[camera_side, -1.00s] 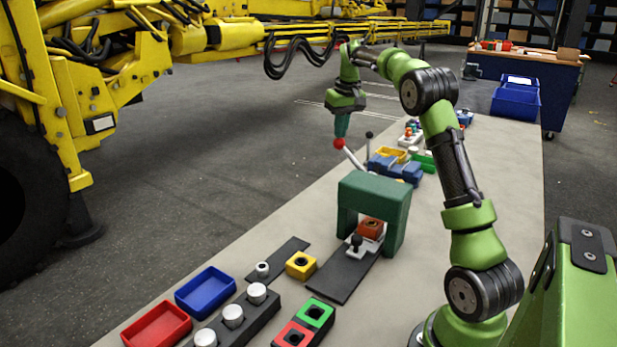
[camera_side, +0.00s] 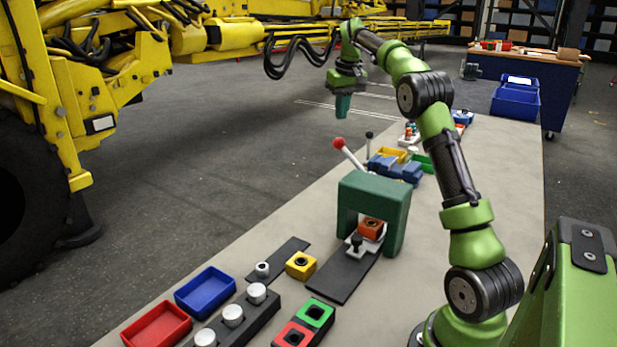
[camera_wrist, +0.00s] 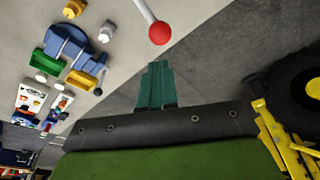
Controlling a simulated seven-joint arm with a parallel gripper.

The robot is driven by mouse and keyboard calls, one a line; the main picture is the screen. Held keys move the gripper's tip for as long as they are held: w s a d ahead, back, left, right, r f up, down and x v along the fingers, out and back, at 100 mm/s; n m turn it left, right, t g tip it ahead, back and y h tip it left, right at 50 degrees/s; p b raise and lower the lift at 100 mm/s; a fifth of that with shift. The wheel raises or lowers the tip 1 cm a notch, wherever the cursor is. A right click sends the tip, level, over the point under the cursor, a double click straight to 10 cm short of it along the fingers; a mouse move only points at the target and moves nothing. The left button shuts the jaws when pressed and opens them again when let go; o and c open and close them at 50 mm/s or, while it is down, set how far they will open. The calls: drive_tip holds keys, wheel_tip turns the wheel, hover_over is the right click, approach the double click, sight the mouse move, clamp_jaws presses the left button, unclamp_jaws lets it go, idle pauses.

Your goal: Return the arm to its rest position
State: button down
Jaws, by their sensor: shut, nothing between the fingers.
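My gripper (camera_side: 342,106) hangs in the air above and beyond the green arch-shaped press, near the table's left edge in the side view. Its teal fingers are shut with nothing between them, pointing down. The wrist view shows the same closed fingers (camera_wrist: 157,85). A red-knobbed lever (camera_side: 339,144) stands tilted below the gripper, apart from it; its red ball also shows in the wrist view (camera_wrist: 160,33). My arm is bent, reaching up from its base at the lower right.
The green press (camera_side: 374,190) stands mid-table with an orange block (camera_side: 369,228) under it. A blue fixture (camera_side: 396,168) is behind. Red (camera_side: 157,325) and blue (camera_side: 206,291) trays and a yellow block (camera_side: 300,265) lie in front. The table's right side looks clear.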

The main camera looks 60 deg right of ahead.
drive_tip(key=f, duration=0.1)
drive_tip(key=a+f, duration=0.1)
drive_tip(key=f, duration=0.1)
drive_tip(key=shift+s+m, duration=0.2)
drive_tip(key=shift+m, duration=0.2)
drive_tip(key=s+a+t+y, duration=0.1)
drive_tip(key=s+a, duration=0.2)
drive_tip(key=a, duration=0.6)
drive_tip(key=s+a+t, duration=0.1)
drive_tip(key=s+a, duration=0.1)
drive_tip(key=a, duration=0.8)
drive_tip(key=s+a+f+n+t+y, duration=0.2)
drive_tip(key=s+a+f+n+t, duration=0.1)
drive_tip(key=s+a, duration=1.1)
drive_tip(key=a, duration=0.3)
